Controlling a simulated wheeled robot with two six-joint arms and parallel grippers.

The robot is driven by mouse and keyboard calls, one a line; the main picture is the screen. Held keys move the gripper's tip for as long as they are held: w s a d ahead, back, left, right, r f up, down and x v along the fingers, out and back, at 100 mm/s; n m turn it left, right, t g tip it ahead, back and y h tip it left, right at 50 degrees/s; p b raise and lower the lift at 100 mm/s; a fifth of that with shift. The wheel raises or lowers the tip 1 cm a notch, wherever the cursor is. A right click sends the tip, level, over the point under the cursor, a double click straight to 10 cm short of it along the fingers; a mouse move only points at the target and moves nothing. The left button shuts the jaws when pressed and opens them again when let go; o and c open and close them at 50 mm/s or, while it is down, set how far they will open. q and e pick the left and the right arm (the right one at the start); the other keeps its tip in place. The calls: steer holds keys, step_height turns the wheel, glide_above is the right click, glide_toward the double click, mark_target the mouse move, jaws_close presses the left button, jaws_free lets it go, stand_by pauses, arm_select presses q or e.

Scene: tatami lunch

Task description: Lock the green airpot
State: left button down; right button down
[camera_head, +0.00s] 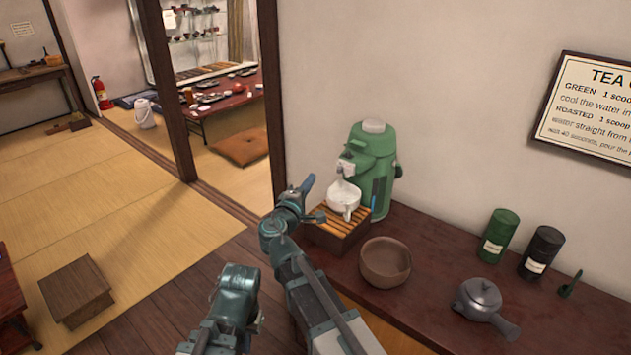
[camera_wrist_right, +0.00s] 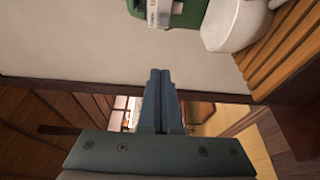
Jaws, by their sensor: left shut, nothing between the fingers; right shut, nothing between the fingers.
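The green airpot (camera_head: 372,170) stands upright on the counter against the wall, with a pale cap on top and a pale piece at its front. Part of it shows at the top of the right wrist view (camera_wrist_right: 190,14), with a white tab (camera_wrist_right: 160,12) bearing red lettering, too cropped to read. A white cup (camera_head: 343,197) sits below its spout on a slatted wooden stand (camera_head: 330,228). My right gripper (camera_head: 308,184) is shut and empty, left of the cup and apart from the airpot. My left gripper (camera_head: 236,284) is low, left of my right arm, its fingertips unclear.
A brown bowl (camera_head: 385,262), grey teapot (camera_head: 478,300), green canister (camera_head: 498,236), black canister (camera_head: 541,252) and small green scoop (camera_head: 570,284) stand on the counter (camera_head: 430,250). A wooden post (camera_head: 168,90) rises at left. A low stool (camera_head: 76,292) stands on the floor.

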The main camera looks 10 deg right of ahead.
mark_target(340, 170)
steer(key=w+d, duration=0.1)
steer(key=d, duration=0.1)
steer(key=w+d, duration=0.1)
steer(key=d, duration=0.1)
steer(key=w+d, duration=0.2)
steer(key=shift+w, duration=0.1)
steer(key=shift+s+d, duration=0.35)
steer(key=shift+d, duration=0.05)
